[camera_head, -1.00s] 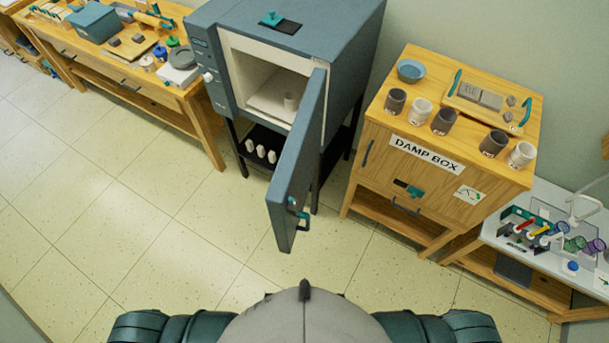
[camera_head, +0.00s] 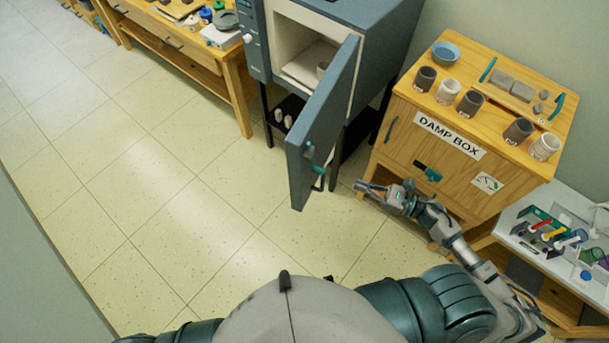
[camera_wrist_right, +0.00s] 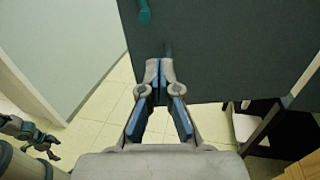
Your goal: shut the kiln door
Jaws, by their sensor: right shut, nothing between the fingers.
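The kiln (camera_head: 385,40) stands at the back with its grey-blue door (camera_head: 320,130) swung wide open toward me. The door carries a teal latch and a dark handle (camera_head: 318,178) on the face turned to the right. My right gripper (camera_head: 362,186) is shut and empty, low and just right of the door's free end. In the right wrist view the shut fingertips (camera_wrist_right: 159,64) point at the dark door panel (camera_wrist_right: 220,50); whether they touch it is unclear.
The wooden damp box (camera_head: 465,130) stands right of the door, close to my right arm, with several cups on top. A white table (camera_head: 520,232) with tools is farther right. A wooden bench (camera_head: 185,50) stands left. The floor left of the door is clear.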

